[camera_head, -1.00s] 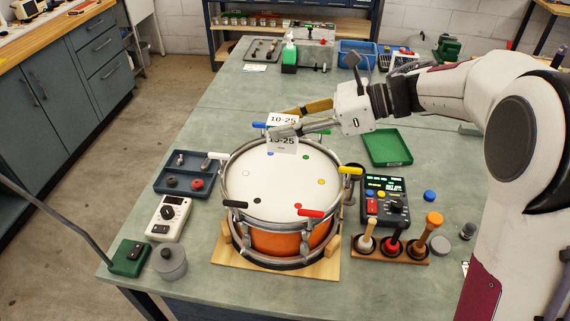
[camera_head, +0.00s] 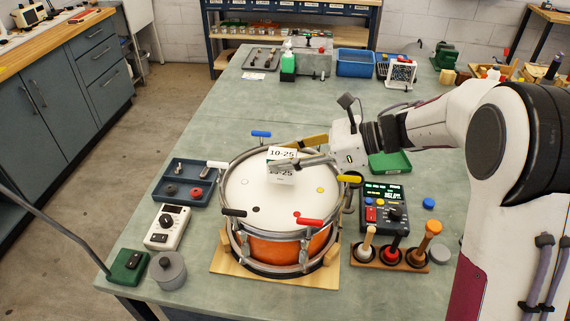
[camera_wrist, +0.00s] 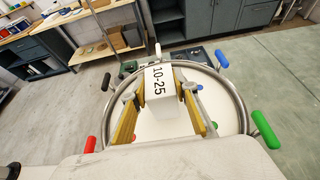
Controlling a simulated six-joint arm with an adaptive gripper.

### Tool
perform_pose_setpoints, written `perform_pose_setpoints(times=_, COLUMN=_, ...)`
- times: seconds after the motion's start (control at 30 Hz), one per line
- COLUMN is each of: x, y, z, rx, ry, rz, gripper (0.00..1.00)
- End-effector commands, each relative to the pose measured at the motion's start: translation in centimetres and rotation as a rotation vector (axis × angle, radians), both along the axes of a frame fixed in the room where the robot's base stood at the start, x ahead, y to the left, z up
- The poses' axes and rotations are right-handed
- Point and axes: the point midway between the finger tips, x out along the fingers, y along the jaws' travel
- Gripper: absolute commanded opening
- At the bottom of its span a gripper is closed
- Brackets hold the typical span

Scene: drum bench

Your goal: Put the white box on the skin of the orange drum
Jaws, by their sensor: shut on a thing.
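The white box (camera_head: 281,172), marked 10-25, is between the fingers of my gripper (camera_head: 300,150). It is over the far middle part of the white skin (camera_head: 275,200) of the orange drum (camera_head: 275,248). In the wrist view, the box (camera_wrist: 161,88) sits between both fingers (camera_wrist: 158,100), with the drum skin around and below it. The box is low over the skin; I cannot tell whether its underside touches. The drum stands upright on a wooden base, with coloured handles around its rim.
A blue-grey tray (camera_head: 184,190) and a white meter (camera_head: 167,227) are left of the drum. A control box (camera_head: 384,207) and a wooden rack with mallets (camera_head: 390,258) stand right. A green tray (camera_head: 389,162) lies behind the arm.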

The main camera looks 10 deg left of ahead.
Motion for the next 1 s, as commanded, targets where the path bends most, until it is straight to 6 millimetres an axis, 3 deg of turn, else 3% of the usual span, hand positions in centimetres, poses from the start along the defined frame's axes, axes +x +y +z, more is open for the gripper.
perform_pose_setpoints(times=0.23, x=0.0, y=0.0, z=-2.4, rx=0.001, ry=0.001, rz=0.000, gripper=0.05)
perform_pose_setpoints(times=0.77, x=0.0, y=0.0, z=-2.9, rx=0.001, ry=0.000, rz=-0.001, gripper=0.05)
perform_pose_setpoints(times=0.8, x=0.0, y=0.0, z=-2.9, rx=0.000, ry=-0.001, rz=-0.001, gripper=0.39)
perform_pose_setpoints(times=0.83, x=0.0, y=0.0, z=-2.8, rx=0.000, ry=-0.001, rz=-0.001, gripper=0.45)
perform_pose_setpoints(times=1.0, x=0.0, y=0.0, z=-2.8, rx=0.000, ry=0.000, rz=0.000, gripper=0.45)
